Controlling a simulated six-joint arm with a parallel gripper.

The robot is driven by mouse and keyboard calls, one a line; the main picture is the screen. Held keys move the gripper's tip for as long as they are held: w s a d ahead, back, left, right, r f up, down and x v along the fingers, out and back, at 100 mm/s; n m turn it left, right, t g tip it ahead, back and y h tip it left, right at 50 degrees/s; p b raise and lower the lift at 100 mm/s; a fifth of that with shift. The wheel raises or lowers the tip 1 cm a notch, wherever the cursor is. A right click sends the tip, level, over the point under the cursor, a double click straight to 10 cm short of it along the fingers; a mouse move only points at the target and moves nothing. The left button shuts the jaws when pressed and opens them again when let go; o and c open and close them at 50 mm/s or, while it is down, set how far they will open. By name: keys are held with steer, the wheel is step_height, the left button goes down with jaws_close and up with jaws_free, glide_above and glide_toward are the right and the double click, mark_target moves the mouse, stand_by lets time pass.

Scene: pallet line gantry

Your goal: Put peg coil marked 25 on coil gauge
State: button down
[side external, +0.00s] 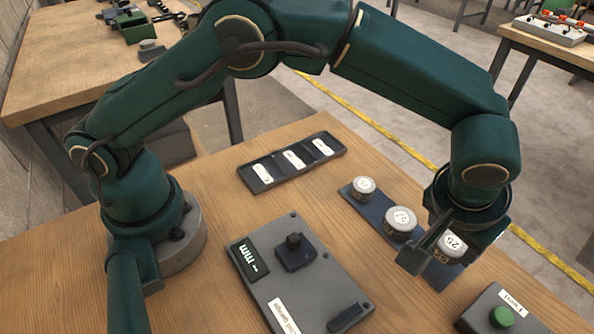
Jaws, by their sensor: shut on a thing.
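The coil marked 25 (453,243) is a pale round coil with a white top label, at the right end of the dark blue peg board. My gripper (443,254) points down over it and is shut on it, one finger on its left side. The far finger is mostly hidden. I cannot tell whether the coil still touches the board. The coil gauge (335,285) is a grey box in the front middle, with a lit display (250,259) and a dark raised block (295,252) on top. Its top holds no coil.
Two other coils, a small one (363,187) and a larger one (401,219), stand on the peg board (350,199). A black tray (253,181) with three white labels lies behind the gauge. A grey box with a green button (502,317) stands at the front right.

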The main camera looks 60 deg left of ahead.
steer(key=w+a+r, duration=0.2)
steer(key=a+r, duration=0.5)
steer(key=a, duration=0.4)
steer(key=s+a+m+g+h, duration=0.25)
steer(key=s+m, duration=0.25)
steer(key=m, duration=0.6)
steer(key=s+a+m+g+h, duration=0.2)
steer(key=s+m+g, duration=0.25)
steer(key=m, duration=0.65)
steer(key=m+g+y, duration=0.1)
steer(key=m+y, duration=0.1)
steer(key=m, duration=0.4)
glide_above(320, 293)
steer(key=w, duration=0.1)
steer(key=f, duration=0.3)
steer(key=a+f, duration=0.1)
steer(key=f, duration=0.1)
steer(key=shift+f, duration=0.25)
steer(key=shift+d+f, duration=0.1)
steer(key=shift+f, duration=1.95)
steer(key=shift+f, duration=0.15)
